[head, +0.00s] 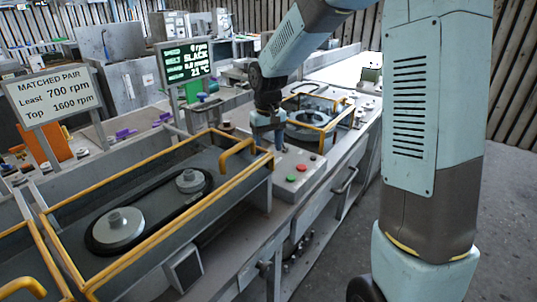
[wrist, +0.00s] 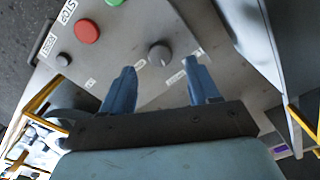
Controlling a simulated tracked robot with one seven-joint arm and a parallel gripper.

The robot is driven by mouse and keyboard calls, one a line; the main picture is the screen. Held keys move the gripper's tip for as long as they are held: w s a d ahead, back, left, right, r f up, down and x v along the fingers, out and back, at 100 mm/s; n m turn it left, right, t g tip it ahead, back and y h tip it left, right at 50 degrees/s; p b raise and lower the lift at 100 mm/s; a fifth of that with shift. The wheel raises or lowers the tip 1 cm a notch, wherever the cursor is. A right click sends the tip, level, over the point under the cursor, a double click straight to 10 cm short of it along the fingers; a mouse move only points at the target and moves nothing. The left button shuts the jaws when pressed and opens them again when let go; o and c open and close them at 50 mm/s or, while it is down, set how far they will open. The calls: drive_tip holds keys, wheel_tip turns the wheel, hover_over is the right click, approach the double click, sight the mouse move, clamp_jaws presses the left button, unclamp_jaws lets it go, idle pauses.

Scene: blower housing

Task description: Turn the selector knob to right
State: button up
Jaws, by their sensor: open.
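The selector knob (wrist: 159,55) is a small round dark grey knob on a light grey sloped panel (wrist: 140,25). In the wrist view it lies between and just beyond the two blue fingertips of my gripper (wrist: 160,72). The fingers are spread wide and empty, with clear space on both sides of the knob. Small white labels sit around the knob; their text is too blurred to read, and so is the knob's pointing direction. In the head view my gripper (head: 279,148) points down at the control panel (head: 312,178); I cannot make out the knob there.
Beside the knob on the panel are a red button (wrist: 87,31) labelled STOP and a green button (wrist: 114,2). A yellow-framed belt housing (head: 150,165) stands left of the panel, another (head: 300,88) behind it. A screen (head: 185,63) reads SLACK.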

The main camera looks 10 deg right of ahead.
wheel_tip(320, 180, up, 10)
drive_tip(key=shift+f, duration=0.15)
idle(0.4)
drive_tip(key=s+d+r+m+t, duration=0.1)
drive_tip(key=s+d, duration=0.3)
drive_tip(key=s, duration=0.5)
drive_tip(key=s+d+r+m+t, duration=0.1)
drive_tip(key=s+d+r+t, duration=0.1)
drive_tip(key=s+d, duration=0.3)
drive_tip(key=s+d+r+m+t, duration=0.1)
drive_tip(key=s+d+r+t, duration=0.1)
drive_tip(key=s, duration=1)
drive_tip(key=d+r, duration=0.1)
drive_tip(key=d, duration=0.1)
drive_tip(key=shift+s+d+t, duration=0.3)
drive_tip(key=shift+s+d, duration=0.1)
